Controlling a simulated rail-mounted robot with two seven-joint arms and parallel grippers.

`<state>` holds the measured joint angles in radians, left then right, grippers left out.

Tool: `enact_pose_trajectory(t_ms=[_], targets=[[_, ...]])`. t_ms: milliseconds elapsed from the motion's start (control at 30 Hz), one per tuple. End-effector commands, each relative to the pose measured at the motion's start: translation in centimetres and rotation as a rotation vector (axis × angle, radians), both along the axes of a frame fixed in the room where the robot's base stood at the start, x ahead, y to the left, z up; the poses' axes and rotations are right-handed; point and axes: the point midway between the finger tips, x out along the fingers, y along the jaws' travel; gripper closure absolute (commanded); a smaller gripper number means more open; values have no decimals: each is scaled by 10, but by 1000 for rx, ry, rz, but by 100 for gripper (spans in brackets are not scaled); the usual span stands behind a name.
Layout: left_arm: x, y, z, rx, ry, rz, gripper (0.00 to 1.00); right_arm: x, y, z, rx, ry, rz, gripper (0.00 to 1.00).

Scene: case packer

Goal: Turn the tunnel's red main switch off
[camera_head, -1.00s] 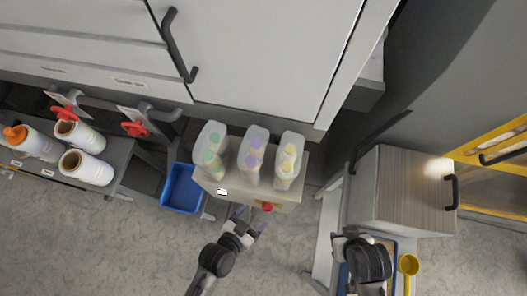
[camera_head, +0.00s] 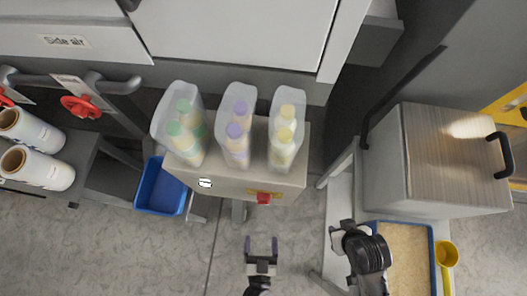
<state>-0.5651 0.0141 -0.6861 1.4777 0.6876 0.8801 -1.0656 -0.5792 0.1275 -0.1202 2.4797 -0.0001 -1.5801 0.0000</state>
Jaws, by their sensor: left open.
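The red main switch (camera_head: 264,198) sits on a yellow plate on the front face of the tunnel box (camera_head: 224,184). Several capped bottles stand in three clear sleeves (camera_head: 238,128) on top of the box. My left gripper (camera_head: 261,241) is open and empty, below the switch in the picture and apart from it, with its fingers pointing up the picture. My right arm comes in at the lower right, over the shelf unit; its fingertips cannot be made out.
A blue bin (camera_head: 161,190) stands left of the box. Film rolls (camera_head: 38,168) lie on a grey shelf at the left, near a red handwheel (camera_head: 81,106). A wood-topped cabinet (camera_head: 455,150), a blue-rimmed tray (camera_head: 431,262) and a yellow scoop (camera_head: 447,254) are at the right.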

Motion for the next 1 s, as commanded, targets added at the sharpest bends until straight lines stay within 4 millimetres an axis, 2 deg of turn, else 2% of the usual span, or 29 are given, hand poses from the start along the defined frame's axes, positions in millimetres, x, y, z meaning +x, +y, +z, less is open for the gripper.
enact_pose_trajectory(t_ms=[300, 500, 733, 1000], targets=[[60, -4, 1, -1, -5, 0, 21, -1, 0, -4, 1, 1, -2, 57], [93, -6, 1, -1, -4, 0, 21, -1, 2, -7, 7, 1, -4, 57], [116, -8, 0, 0, -2, 0, 21, -1, 3, -10, 11, 1, -7, 57], [125, -8, 1, -1, -1, -1, 21, 0, 3, -11, 11, 1, -8, 57]])
